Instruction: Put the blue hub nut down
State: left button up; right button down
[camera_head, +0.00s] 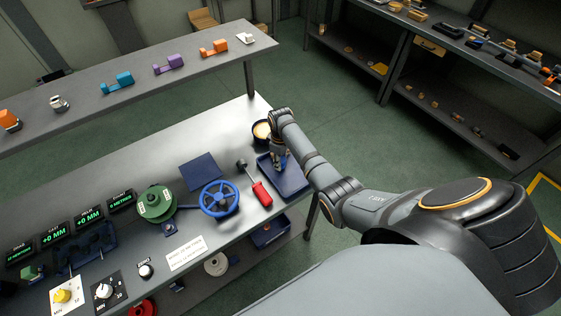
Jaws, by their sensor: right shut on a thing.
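My right gripper (279,163) points down over the dark blue tray (293,186) near the bench's right end. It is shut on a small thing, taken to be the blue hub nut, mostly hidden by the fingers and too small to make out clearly. I cannot tell whether it touches the tray floor. My left gripper is not in view.
Bare bench lies behind the blue plate (199,171).

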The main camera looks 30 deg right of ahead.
jog(key=shift+f, duration=0.3)
jog(key=shift+w, duration=0.1)
jog(key=shift+f, duration=0.1)
jog(key=shift+f, duration=0.1)
jog(key=c, duration=1.3)
grip_release()
jog(key=shift+o, duration=0.2)
jog(key=shift+r, duration=0.2)
notch_tip(320, 180, up, 12)
jog(key=shift+b, duration=0.4)
